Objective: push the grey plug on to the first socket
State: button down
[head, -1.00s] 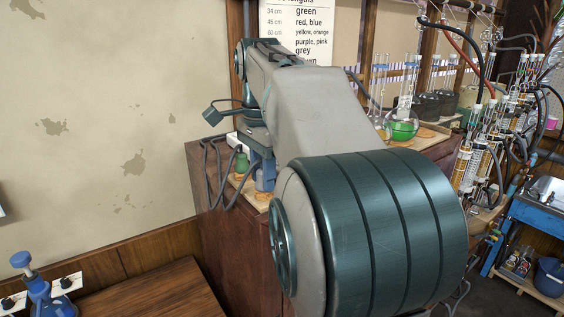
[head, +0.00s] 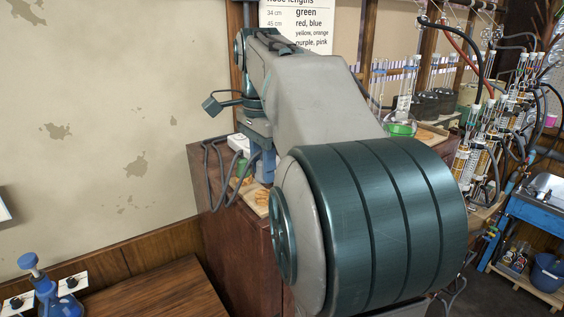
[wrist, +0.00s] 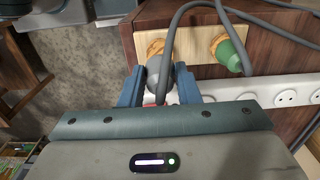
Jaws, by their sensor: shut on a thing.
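In the wrist view the grey plug (wrist: 181,78) sits between the two blue fingers of my gripper (wrist: 158,90), which is shut on it. A grey cable rises from the plug and loops over the dark wood. A white socket strip (wrist: 268,90) lies beside and beyond the fingers to the right; its left end is hidden by my gripper. I cannot tell whether the plug touches a socket. In the head view my gripper (head: 264,168) points down at the cabinet, and the grey plug is hidden there.
A green plug (wrist: 230,56) rests in an orange ring on a pale wooden board (wrist: 190,46), right of the grey plug. Another orange ring (wrist: 156,43) is on the board's left. The cabinet (head: 235,245) has glassware on its right. Loose cables hang over its left edge.

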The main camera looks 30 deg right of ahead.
jog(key=shift+r+p, duration=0.45)
jog(key=shift+r, duration=0.9)
jog(key=shift+d, duration=0.1)
jog(key=shift+w+d, duration=0.2)
jog(key=w+d+r, duration=0.2)
jog(key=w+d, duration=0.4)
jog(key=d, duration=0.2)
notch_tip(320, 180, down, 4)
jog(key=b, duration=0.3)
jog(key=shift+w, duration=0.15)
jog(key=shift+d+f+b, duration=0.1)
jog(key=shift+f+b, duration=0.3)
jog(key=shift+f, duration=0.1)
jog(key=shift+f, duration=0.1)
jog(key=shift+f, duration=0.65)
